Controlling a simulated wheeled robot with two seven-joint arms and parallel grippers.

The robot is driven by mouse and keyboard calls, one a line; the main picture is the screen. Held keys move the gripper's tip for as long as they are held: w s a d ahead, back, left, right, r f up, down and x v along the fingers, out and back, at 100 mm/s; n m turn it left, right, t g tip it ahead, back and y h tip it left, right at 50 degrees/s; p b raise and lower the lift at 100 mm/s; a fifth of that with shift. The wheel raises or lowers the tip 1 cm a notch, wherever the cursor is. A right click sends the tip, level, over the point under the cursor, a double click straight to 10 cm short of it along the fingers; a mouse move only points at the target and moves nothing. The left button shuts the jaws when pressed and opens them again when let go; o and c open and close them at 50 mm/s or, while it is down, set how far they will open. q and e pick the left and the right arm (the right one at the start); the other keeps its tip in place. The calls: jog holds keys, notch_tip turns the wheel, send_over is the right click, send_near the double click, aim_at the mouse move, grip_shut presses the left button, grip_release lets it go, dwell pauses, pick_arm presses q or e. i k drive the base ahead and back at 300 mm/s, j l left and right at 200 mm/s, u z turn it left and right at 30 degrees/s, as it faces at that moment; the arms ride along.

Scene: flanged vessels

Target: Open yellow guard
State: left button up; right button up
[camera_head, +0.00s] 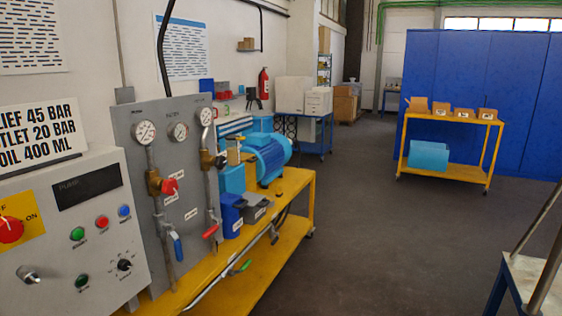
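No part that is clearly a yellow guard can be made out in the head view. A yellow plate (32,199) marked "ON" sits behind a red rotary switch (9,230) on the grey control box at the left edge, partly cut off by the frame. A small yellowish fitting (234,152) stands by the blue motor (268,156), too small to tell what it is. Neither of my grippers is in view.
A grey gauge panel (185,215) with valves and red and blue levers stands on a yellow bench (262,275). A yellow cart (462,176) with small boxes is at the back right. A table with metal rods (545,275) is at lower right. The floor between is clear.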

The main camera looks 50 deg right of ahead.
aim_at(244, 156)
jog(key=z, duration=1.65)
jog(key=i+l+z, duration=0.35)
jog(key=i, duration=0.75)
jog(key=i+l+z, duration=0.15)
jog(key=i+z, duration=0.25)
jog(key=i, duration=1.8)
jog(key=i+u, duration=0.5)
jog(key=u, duration=0.2)
jog(key=i+l+u, duration=0.1)
jog(key=u, duration=0.25)
jog(key=i+u, duration=0.2)
jog(key=u, duration=0.15)
jog(key=i+u, duration=0.2)
jog(key=u, duration=0.2)
jog(key=i+l+u, duration=0.15)
jog(key=u, duration=0.2)
